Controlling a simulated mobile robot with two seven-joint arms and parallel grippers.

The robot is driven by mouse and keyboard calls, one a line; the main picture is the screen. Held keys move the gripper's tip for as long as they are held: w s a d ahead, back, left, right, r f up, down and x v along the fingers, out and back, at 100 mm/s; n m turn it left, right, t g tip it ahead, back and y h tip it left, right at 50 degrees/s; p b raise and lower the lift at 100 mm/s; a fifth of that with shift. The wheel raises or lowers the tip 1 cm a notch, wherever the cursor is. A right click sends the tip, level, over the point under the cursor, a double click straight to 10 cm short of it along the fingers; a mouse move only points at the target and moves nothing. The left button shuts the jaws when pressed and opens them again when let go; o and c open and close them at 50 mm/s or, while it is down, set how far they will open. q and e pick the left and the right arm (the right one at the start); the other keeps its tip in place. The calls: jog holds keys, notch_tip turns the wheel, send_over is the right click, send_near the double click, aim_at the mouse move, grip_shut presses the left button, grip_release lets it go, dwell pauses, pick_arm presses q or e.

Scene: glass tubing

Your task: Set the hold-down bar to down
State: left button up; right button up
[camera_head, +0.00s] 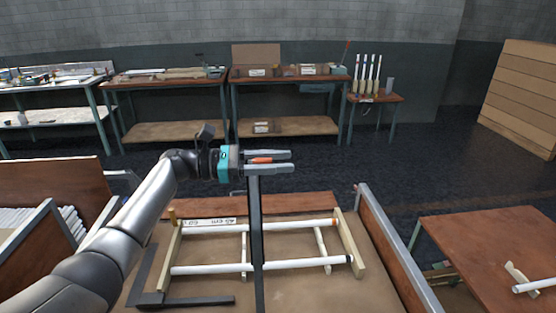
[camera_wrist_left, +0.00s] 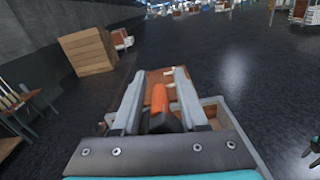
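The hold-down bar (camera_head: 256,225) is a long dark bar. In the head view it runs from the near edge up to my left gripper, across the rack; its exact tilt is hard to tell. An orange grip (camera_head: 261,160) sits at its upper end. My left gripper (camera_head: 290,161) has its fingers on both sides of this grip. The left wrist view shows the orange grip (camera_wrist_left: 160,98) between the two fingers (camera_wrist_left: 161,82), which look spread with small gaps beside it. My right gripper is in neither view.
Below lies a wooden rack with white tubes (camera_head: 215,269) and a label (camera_head: 209,222) on a board. A grey rail (camera_head: 385,235) stands at right. A brown table (camera_head: 490,245) is farther right. Workbenches (camera_head: 170,85) line the back wall, with open floor between.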

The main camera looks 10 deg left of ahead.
pick_arm(q)
jog(key=shift+o, duration=0.6)
jog(key=shift+f, duration=0.3)
jog(key=shift+r, duration=0.15)
jog(key=shift+r, duration=0.1)
jog(key=b+v, duration=0.2)
jog(key=v, duration=1.3)
